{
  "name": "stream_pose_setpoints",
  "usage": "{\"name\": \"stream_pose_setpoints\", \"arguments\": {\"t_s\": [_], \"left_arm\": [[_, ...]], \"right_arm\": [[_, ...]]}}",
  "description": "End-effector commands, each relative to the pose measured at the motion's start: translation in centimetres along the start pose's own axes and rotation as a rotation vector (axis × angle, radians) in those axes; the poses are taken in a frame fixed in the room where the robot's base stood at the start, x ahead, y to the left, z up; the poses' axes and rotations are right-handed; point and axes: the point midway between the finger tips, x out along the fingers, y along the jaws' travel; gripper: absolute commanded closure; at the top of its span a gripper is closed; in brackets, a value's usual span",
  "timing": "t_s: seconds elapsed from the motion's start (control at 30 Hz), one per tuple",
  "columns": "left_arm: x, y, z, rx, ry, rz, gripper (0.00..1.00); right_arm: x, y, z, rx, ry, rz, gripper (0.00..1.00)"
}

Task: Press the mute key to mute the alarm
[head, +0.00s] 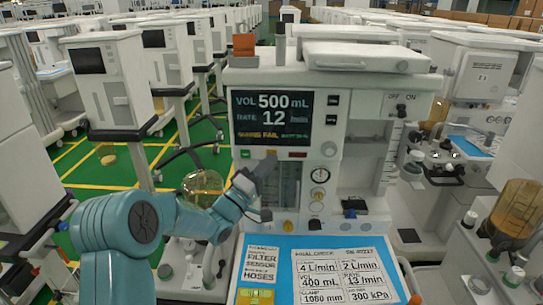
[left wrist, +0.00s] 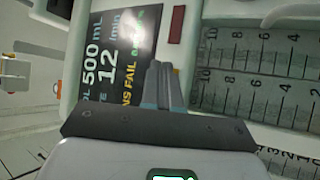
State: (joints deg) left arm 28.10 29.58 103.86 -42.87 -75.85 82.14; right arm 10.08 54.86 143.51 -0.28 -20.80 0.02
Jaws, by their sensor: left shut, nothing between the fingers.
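The anaesthesia machine's screen (head: 271,117) shows VOL 500 mL, RATE 12 and a yellow fail line; it also shows in the left wrist view (left wrist: 112,65). Below it sit a green key (head: 245,154), a yellow key (head: 271,153) and a red key (head: 297,155). No mute marking is legible on any of them. My left gripper (head: 268,163) is shut and empty, its tips just below the yellow key in the head view. In the left wrist view, the fingertips (left wrist: 160,70) are beside the screen's lower edge, near the red key (left wrist: 175,25). Contact cannot be told. My right gripper is out of view.
Small dark keys (head: 332,100) sit right of the screen. Flow tubes (head: 288,185) and gauges (head: 319,175) are below. A blue work surface (head: 283,247) with printed cards juts out in front. Other carts (head: 110,85) stand close on both sides.

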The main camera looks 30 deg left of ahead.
Motion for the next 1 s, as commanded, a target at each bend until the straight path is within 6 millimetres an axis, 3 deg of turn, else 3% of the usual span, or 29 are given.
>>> {"name": "stream_pose_setpoints", "arguments": {"t_s": [1.0], "left_arm": [[-0.01, -0.18, -0.01, 0.000, 0.000, 0.000, 1.00]], "right_arm": [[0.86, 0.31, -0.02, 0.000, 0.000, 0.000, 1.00]]}}
